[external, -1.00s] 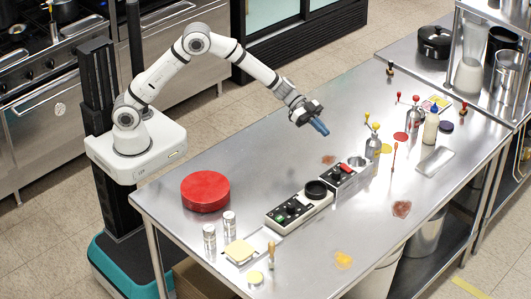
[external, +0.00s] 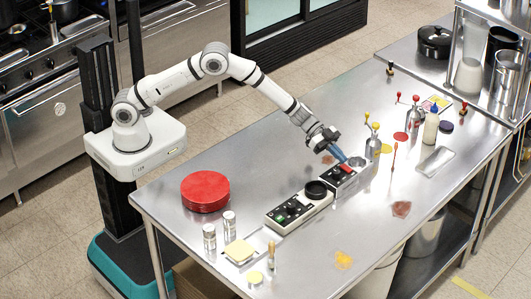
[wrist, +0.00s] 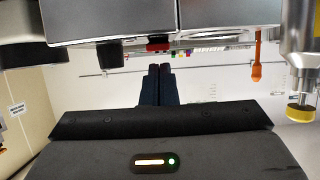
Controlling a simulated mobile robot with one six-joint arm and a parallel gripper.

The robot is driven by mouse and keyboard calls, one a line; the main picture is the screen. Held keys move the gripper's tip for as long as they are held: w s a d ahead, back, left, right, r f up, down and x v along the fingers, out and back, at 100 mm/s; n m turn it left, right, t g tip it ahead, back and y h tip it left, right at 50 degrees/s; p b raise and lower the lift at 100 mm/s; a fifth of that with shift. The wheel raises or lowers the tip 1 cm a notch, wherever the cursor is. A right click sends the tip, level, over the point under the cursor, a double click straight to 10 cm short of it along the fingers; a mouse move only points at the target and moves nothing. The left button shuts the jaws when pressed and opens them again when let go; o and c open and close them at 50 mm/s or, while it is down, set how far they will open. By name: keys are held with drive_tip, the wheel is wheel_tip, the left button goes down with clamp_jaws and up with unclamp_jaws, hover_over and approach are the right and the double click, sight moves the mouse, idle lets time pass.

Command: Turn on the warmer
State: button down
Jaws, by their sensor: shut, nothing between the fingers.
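Two control boxes stand end to end on the steel table; I cannot tell which is the warmer. The farther box (external: 335,182) has dark knobs, a red switch (external: 346,169) and a metal cup (external: 357,162). The nearer box (external: 298,214) has a green button (external: 279,219), dark knobs and a black round dish (external: 316,189). My gripper (external: 338,154) is shut and empty, its blue fingers pointing down close above the red switch; contact cannot be told. In the wrist view my fingers (wrist: 160,84) sit below the red switch (wrist: 158,44) and a black knob (wrist: 110,55).
A red round tin (external: 205,192) and two shakers (external: 229,224) stand at the left. Bottles (external: 373,147) with coloured tops stand just right of the farther box. An orange-handled tool (wrist: 257,55) shows in the wrist view.

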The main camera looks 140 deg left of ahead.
drive_tip(key=shift+f, duration=0.45)
drive_tip(key=shift+f, duration=0.1)
drive_tip(key=f+b, duration=0.1)
drive_tip(key=b, duration=0.2)
drive_tip(key=shift+s+f+t, duration=0.1)
drive_tip(key=shift+s+t, duration=0.1)
drive_tip(key=shift+t, duration=0.2)
drive_tip(key=shift+r+p, duration=0.5)
drive_tip(key=shift+r, duration=0.3)
drive_tip(key=v, duration=1.1)
drive_tip(key=shift+r, duration=0.3)
